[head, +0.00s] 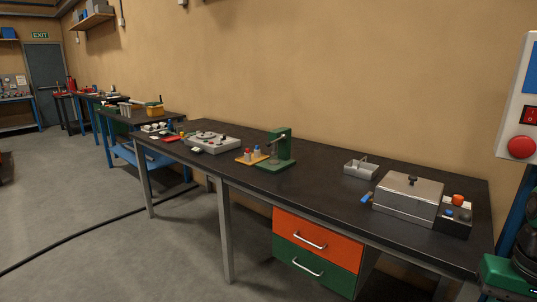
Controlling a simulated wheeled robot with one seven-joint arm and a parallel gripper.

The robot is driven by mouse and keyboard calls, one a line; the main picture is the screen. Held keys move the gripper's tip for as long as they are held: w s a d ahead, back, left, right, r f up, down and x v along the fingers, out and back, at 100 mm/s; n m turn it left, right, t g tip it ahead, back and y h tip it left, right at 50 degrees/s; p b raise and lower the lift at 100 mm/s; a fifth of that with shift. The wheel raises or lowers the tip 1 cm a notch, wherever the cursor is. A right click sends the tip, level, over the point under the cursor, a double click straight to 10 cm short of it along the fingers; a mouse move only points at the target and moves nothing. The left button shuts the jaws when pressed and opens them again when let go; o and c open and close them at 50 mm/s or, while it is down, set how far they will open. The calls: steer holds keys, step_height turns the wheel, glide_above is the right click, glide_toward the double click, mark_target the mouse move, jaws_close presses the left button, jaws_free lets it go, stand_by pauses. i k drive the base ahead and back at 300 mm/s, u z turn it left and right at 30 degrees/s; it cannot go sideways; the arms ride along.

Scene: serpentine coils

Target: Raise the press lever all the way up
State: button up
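A small green press (284,147) stands upright on the long black workbench (325,170), near the middle of the picture. It has a column, a head reaching to the left, and a flat green base. I cannot clearly make out its lever at this size, nor how high the lever is. A tan block (250,158) with several small red and blue pieces sits just left of the press base. My gripper is not in view.
A grey tray (359,170), a metal lidded box (407,198) and a dark control box (455,216) stand to the right on the bench. A grey fixture plate (212,142) lies left. Drawers (318,239) hang underneath. The floor in front is clear except for a black cable (75,243).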

mark_target(267, 143)
steer(key=z, duration=0.15)
steer(key=i, duration=1.1)
steer(key=u, duration=0.55)
